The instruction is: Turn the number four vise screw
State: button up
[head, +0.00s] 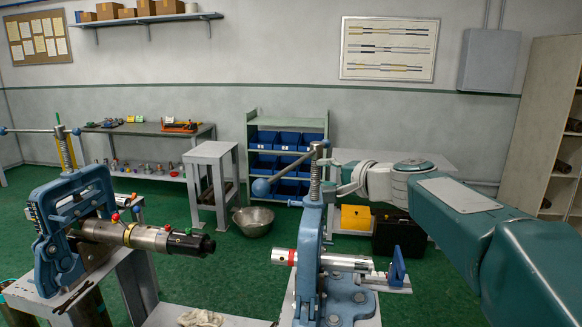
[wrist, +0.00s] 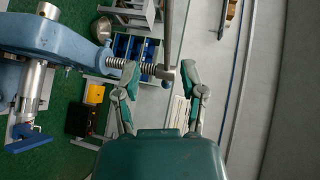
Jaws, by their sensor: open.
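A blue pipe vise (head: 309,250) stands at centre front, clamping a silver pipe (head: 345,262) with a red band. Its upright threaded screw (head: 315,180) carries a slanted bar handle with a blue ball end (head: 261,187). I cannot read a number on it. My gripper (head: 332,177) reaches in from the right, beside the screw's upper part. In the wrist view, my gripper (wrist: 159,74) is open, with the fingers apart on either side of the screw's end (wrist: 165,73). The thread (wrist: 148,69) passes by the left fingertip; contact is unclear.
A second blue vise (head: 72,225) at left holds a larger pipe (head: 140,236) with coloured knobs. Behind are a shelf of blue bins (head: 285,140), a metal bowl (head: 253,220), a grey stand (head: 212,160) and a yellow box (head: 356,218). Green floor lies open between them.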

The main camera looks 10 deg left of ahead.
aim_at(296, 162)
jog(key=x, duration=1)
jog(key=shift+w+a+r, duration=0.15)
jog(key=shift+w+r, duration=0.2)
jog(key=shift+w, duration=0.4)
jog(key=shift+a, duration=0.1)
jog(key=shift+a, duration=0.15)
jog(key=shift+a+f, duration=0.1)
jog(key=shift+a, duration=0.1)
grip_shut()
jog(key=shift+d, duration=0.15)
